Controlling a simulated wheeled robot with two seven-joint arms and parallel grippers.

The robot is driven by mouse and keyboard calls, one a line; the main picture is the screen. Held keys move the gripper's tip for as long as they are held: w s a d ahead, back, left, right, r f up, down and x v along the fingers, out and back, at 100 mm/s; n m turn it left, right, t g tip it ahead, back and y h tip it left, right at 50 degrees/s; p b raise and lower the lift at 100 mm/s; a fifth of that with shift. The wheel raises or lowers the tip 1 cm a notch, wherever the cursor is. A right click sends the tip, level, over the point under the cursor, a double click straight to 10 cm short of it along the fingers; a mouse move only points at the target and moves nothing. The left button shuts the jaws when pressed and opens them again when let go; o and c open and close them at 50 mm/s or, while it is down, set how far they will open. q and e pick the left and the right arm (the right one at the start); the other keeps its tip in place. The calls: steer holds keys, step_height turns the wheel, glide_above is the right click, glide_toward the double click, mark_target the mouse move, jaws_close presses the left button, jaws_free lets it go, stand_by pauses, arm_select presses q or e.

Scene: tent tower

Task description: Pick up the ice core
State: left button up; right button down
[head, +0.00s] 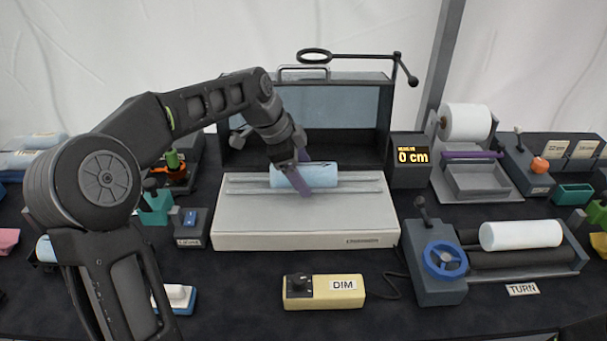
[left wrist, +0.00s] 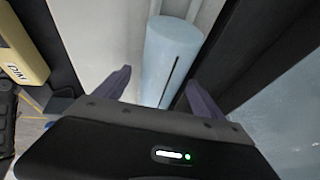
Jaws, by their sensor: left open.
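The ice core (head: 325,175), a pale blue cylinder, lies lengthwise on the grey tray (head: 300,221) in front of the dark case. The near finger hides a strip of the core in the head view. My right gripper is not in view.
The dark case (head: 345,106) stands behind the tray, with a magnifier (head: 315,56) above it. A DIM box (head: 324,291) lies in front. A white cylinder (head: 520,235) rests on rollers at right. A display (head: 411,158) reads 0 cm.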

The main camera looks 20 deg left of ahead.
arm_select(q)
steer(key=shift+c, duration=0.6)
jaws_close()
stand_by(0.5)
